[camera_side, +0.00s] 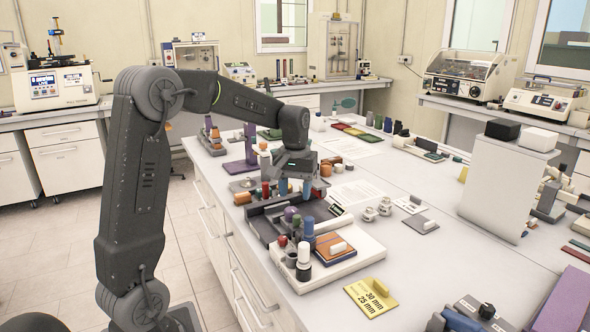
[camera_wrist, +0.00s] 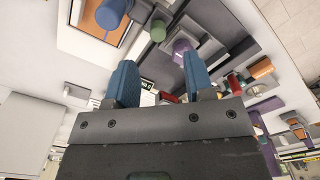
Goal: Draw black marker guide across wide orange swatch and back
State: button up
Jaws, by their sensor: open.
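My gripper (camera_side: 295,186), with blue fingers, is above the grey holder behind the white tray. In the wrist view (camera_wrist: 158,63) the fingers are apart, with nothing clearly held between them.
A grey holder (camera_side: 262,226) with several coloured cylinders stands behind the swatch. A blue cylinder (camera_side: 308,229) stands close behind the swatch. A yellow card marked 30 mm and 25 mm (camera_side: 371,298) lies front right.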

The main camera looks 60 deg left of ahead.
aim_at(297, 216)
notch_tip(297, 216, up, 6)
jog(key=shift+r, duration=0.15)
dwell(0.3)
jog(key=f, duration=1.3)
jog(key=shift+w+f, duration=0.2)
jog(key=shift+f, duration=0.05)
grip_shut()
